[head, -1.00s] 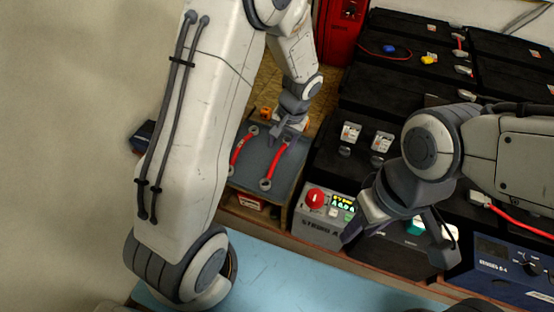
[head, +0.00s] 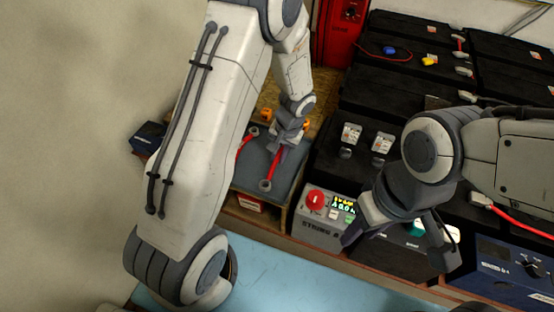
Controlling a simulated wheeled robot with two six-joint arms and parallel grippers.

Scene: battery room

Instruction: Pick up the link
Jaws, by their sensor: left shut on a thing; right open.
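A red link (head: 273,170) with grey ring ends lies over the dark grey mat (head: 286,186). My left gripper (head: 281,147) is shut on it near its far end and hides that end. The near ring of the link is in plain view; I cannot tell whether the link is clear of the mat. A second red link (head: 243,147) lies to its left, partly hidden behind my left arm. My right gripper (head: 398,243) is open and empty, in front of the black battery boxes at the right.
A grey tester (head: 325,215) with a red knob and lit display stands right of the mat. Black batteries (head: 392,88) with terminals fill the right. A blue-fronted unit (head: 505,262) is at lower right. A red cabinet (head: 338,35) stands at the back. The light blue surface (head: 290,275) in front is clear.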

